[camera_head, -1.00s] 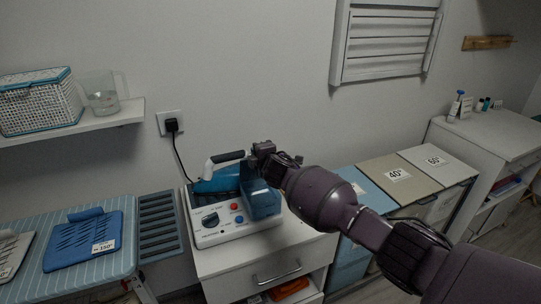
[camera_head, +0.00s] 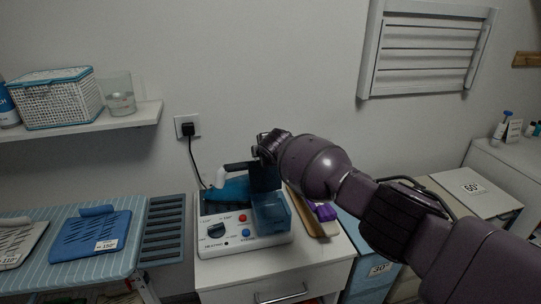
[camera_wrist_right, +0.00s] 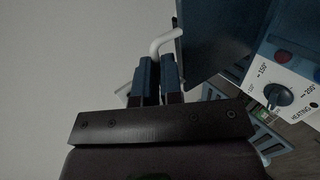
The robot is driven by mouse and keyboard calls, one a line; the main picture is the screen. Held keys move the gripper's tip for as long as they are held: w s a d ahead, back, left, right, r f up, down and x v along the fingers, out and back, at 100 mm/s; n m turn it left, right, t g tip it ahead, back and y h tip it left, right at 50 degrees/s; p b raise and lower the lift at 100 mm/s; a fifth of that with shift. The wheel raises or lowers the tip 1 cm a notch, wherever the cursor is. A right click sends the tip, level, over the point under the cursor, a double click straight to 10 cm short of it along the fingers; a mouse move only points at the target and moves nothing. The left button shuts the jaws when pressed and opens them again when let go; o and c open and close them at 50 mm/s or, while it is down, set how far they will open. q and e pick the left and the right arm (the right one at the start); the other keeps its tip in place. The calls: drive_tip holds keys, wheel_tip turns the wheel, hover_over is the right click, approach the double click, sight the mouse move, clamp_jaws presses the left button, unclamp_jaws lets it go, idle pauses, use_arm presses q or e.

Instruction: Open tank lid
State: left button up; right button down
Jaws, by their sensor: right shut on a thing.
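The steam station (camera_head: 245,236) stands on a white cabinet, with a clear blue tank (camera_head: 272,214) at its right side. The dark blue tank lid (camera_head: 265,179) stands upright above the back of the tank, which is open at the top. My right gripper (camera_head: 265,150) is at the lid's upper edge and shut on it. In the right wrist view the gripper (camera_wrist_right: 159,78) has its two fingers close together, with the lid's dark panel (camera_wrist_right: 213,32) just right of them. The exact grip is partly hidden. My left gripper is not in view.
A blue iron (camera_head: 232,190) with a dark handle rests on the station, close left of the lid. A black plug (camera_head: 188,129) and its cord are on the wall behind. A wooden board (camera_head: 312,218) and a purple item (camera_head: 325,211) lie right of the tank.

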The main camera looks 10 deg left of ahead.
drive_tip(key=shift+w+a+r, duration=0.1)
drive_tip(key=shift+w+r, duration=0.2)
drive_tip(key=shift+w, duration=0.05)
drive_tip(key=shift+r, duration=0.1)
drive_tip(key=c, duration=1.3)
unclamp_jaws()
drive_tip(key=shift+s, duration=0.1)
drive_tip(key=shift+f, duration=0.2)
